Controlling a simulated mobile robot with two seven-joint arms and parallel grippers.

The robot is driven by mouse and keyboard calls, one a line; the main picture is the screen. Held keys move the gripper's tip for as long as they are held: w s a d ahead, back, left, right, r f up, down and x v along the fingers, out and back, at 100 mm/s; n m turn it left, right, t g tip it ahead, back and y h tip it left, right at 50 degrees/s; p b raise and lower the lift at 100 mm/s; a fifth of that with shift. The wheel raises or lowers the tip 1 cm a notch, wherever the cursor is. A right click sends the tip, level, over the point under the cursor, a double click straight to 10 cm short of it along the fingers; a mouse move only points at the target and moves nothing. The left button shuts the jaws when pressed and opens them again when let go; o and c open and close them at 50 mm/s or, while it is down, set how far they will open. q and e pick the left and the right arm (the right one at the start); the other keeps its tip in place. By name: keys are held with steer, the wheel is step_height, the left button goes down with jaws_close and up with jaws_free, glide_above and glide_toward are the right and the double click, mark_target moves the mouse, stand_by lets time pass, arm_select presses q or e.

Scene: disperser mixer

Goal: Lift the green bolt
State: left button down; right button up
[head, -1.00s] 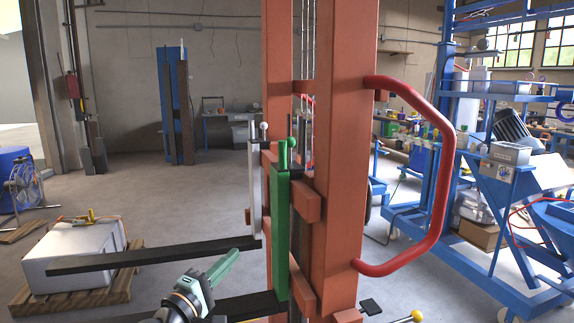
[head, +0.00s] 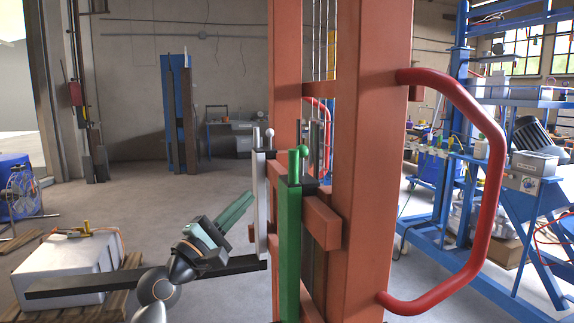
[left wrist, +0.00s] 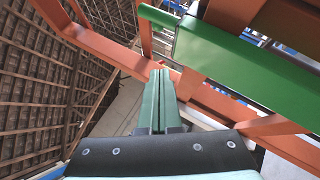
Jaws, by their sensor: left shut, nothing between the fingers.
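The green bolt (head: 298,162) is a short upright pin with a small round knob on one side. It stands in the top of the green fork upright (head: 288,250) on the orange mast. My left gripper (head: 250,196) is shut and empty, left of the green upright and lower than the bolt, apart from both. In the left wrist view, the shut fingers (left wrist: 160,75) point towards the orange frame. There the green upright (left wrist: 245,55) crosses the upper right, with the green bolt (left wrist: 157,16) sticking out of its end. My right gripper is not in view.
A white upright (head: 260,205) with a similar pin (head: 269,138) stands just behind the green one. The orange mast (head: 355,150) and red handle (head: 497,170) block the right.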

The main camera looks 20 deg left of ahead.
mark_target(283, 178)
arm_select(q)
steer(key=x, duration=0.4)
steer(key=d+p+x, duration=0.1)
steer(key=x, duration=0.3)
steer(key=s+d+r+x, duration=0.1)
steer(key=x, duration=0.3)
steer(key=shift+w, duration=0.15)
steer(key=shift+w+d+r, duration=0.15)
steer(key=shift+d, duration=0.15)
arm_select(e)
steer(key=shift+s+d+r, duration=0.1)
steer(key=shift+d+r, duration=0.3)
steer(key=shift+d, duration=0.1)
